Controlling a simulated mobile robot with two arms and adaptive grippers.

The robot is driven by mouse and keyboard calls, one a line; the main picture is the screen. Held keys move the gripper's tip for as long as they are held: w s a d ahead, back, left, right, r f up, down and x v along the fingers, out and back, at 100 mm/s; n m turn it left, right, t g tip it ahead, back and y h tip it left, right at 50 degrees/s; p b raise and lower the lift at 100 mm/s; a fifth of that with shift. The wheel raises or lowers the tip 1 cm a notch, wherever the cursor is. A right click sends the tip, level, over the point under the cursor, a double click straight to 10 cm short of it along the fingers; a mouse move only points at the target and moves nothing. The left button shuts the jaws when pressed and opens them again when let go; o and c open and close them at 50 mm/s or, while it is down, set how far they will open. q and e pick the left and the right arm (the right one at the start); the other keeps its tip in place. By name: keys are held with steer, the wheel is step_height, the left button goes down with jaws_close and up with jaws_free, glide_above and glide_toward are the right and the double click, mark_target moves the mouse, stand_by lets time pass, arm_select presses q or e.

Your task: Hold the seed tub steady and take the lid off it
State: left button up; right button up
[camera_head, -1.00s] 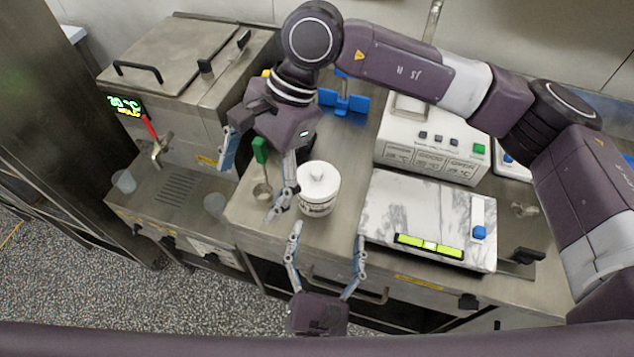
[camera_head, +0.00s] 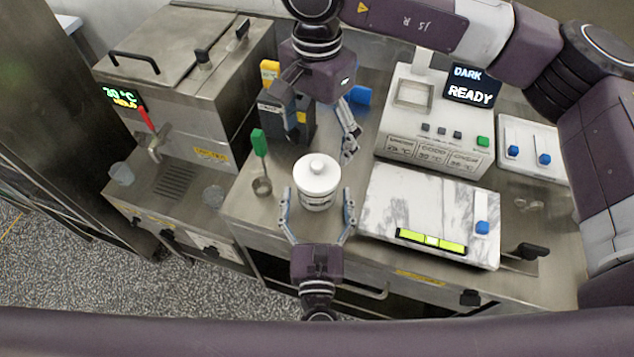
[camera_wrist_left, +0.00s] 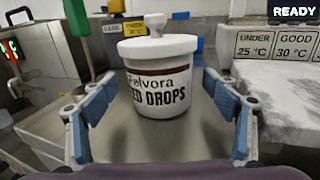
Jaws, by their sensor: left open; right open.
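The seed tub (camera_head: 318,199) is a white pot with a dark band and lettering, standing upright on the steel counter. Its white lid (camera_head: 316,172), with a round knob, sits on top. In the left wrist view the tub (camera_wrist_left: 158,92) stands ahead, between the blue finger pads. My left gripper (camera_head: 317,205) is open, its fingers on either side of the tub; I see gaps between pads and tub in the wrist view. My right gripper (camera_head: 335,135) is above and behind the tub, higher up, open and empty; one of its fingers is largely hidden.
A marble slab (camera_head: 420,205) is close on the right. A control box (camera_head: 435,130) reading READY stands behind it. A steel tank machine (camera_head: 180,70) is at the left.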

arm_select(q)
steer(key=shift+w, duration=1.4)
